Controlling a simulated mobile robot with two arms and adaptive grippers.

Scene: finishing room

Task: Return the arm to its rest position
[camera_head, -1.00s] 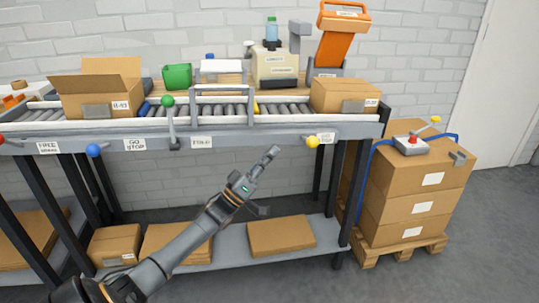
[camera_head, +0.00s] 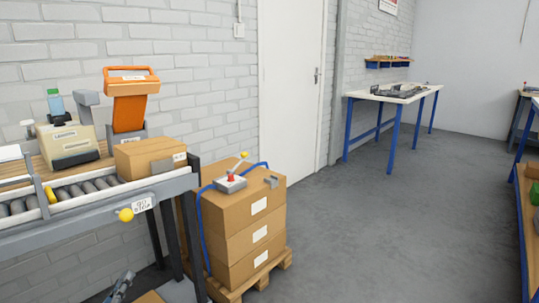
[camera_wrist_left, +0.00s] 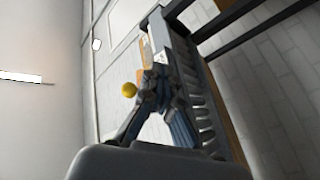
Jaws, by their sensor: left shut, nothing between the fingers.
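My left gripper (camera_head: 120,287) shows at the bottom left of the head view, low and in front of the conveyor bench (camera_head: 95,215). Only its dark end is in that picture; the rest of the arm is cut off. In the left wrist view my left gripper (camera_wrist_left: 160,80) fills the middle, with its fingers together and nothing held. My right gripper is not in view.
A carton (camera_head: 148,158) and an orange-topped device (camera_head: 130,110) stand on the bench. Stacked boxes (camera_head: 243,225) on a pallet (camera_head: 262,277) carry a control box with a red button (camera_head: 230,181). Open grey floor (camera_head: 390,220) lies to the right. A blue-legged table (camera_head: 391,96) stands farther back.

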